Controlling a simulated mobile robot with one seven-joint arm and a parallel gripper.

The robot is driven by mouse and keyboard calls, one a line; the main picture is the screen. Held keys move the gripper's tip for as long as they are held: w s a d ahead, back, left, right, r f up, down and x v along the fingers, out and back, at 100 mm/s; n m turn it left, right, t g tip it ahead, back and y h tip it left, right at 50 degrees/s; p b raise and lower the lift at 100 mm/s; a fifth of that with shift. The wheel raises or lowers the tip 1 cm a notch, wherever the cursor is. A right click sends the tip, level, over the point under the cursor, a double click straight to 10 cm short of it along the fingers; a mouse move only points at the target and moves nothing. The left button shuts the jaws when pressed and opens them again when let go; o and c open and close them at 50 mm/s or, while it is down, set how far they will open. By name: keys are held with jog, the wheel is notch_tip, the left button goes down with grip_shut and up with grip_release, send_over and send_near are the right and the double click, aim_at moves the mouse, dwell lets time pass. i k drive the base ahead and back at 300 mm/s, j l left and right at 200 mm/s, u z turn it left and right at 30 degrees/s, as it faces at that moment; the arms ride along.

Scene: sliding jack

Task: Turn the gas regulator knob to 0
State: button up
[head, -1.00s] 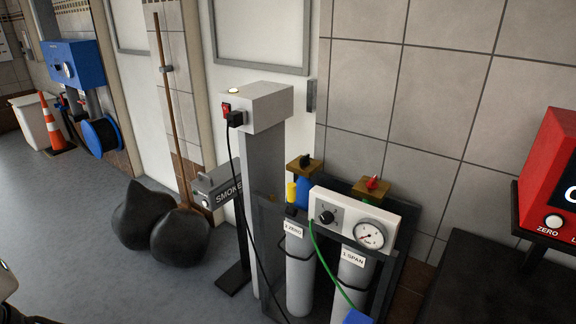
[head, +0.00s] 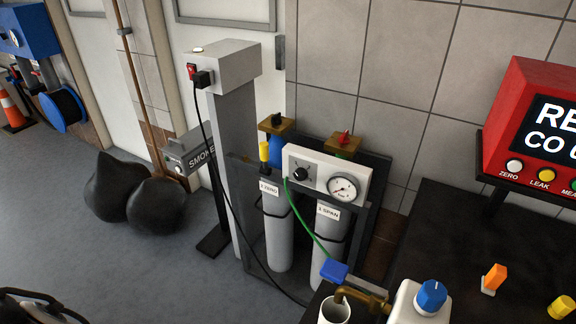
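The gas regulator is a white box (head: 356,167) mounted on a dark rack in front of two grey cylinders. Its black knob (head: 301,174) sits on the left of the front face, and a round gauge (head: 343,188) sits on the right. The knob's exact setting is too small to read. The cylinders carry labels, ZERO (head: 268,187) on the left and SPAN (head: 328,211) on the right. A dark, rounded shape with a light edge shows at the lower left corner and may be part of me. My gripper is not recognisable in view.
A grey post (head: 232,165) stands left of the rack. Black bags (head: 150,203) lie on the floor; open floor is at lower left.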

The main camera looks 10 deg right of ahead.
aim_at(301, 174)
jog(key=i+j+z, duration=0.15)
jog(key=z, duration=0.25)
jog(key=j+z, duration=0.35)
jog(key=i+j+z, duration=0.1)
jog(key=j+z, duration=0.3)
